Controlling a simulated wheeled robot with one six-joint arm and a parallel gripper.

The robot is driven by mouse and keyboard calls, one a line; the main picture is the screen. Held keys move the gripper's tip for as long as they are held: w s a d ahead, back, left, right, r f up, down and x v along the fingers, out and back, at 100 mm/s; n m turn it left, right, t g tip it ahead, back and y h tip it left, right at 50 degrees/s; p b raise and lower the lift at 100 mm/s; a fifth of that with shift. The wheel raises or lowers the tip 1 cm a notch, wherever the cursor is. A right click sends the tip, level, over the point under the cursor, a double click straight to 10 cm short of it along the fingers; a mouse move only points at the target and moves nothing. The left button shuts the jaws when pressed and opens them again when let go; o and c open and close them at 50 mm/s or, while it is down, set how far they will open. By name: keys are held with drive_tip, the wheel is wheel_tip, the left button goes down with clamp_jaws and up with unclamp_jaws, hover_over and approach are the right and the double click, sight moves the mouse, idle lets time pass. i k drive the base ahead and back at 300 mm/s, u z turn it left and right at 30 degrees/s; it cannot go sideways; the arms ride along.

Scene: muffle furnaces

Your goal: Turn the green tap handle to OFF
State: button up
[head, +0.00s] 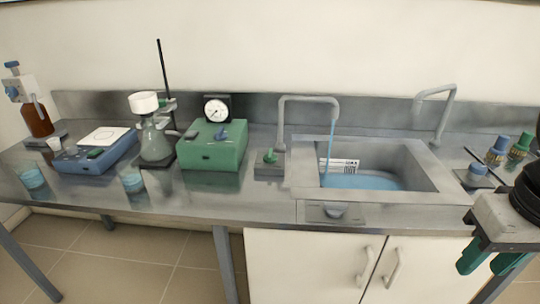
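The green tap handle (270,157) sits upright on a small grey block (268,171), left of the sink. Any OFF marking is too small to read. A grey spout (308,98) arches over the sink (292,182), and a blue stream of water (330,150) runs from it into blue water (365,182) in the basin. My gripper (485,264) is at the lower right, in front of the counter and well away from the handle. Its two green fingers are apart with nothing visible between them.
A green pump box (212,153) with a gauge (216,109) stands just left of the handle. A flask (155,143), a thin stand rod (162,70) and a blue hotplate (75,158) are further left. A second spout (437,92) and bottles (497,147) stand at the right.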

sight(270, 158)
drive_tip(key=k, duration=0.65)
drive_tip(key=u, duration=0.65)
drive_tip(key=i, duration=1.7)
drive_tip(key=z, duration=0.65)
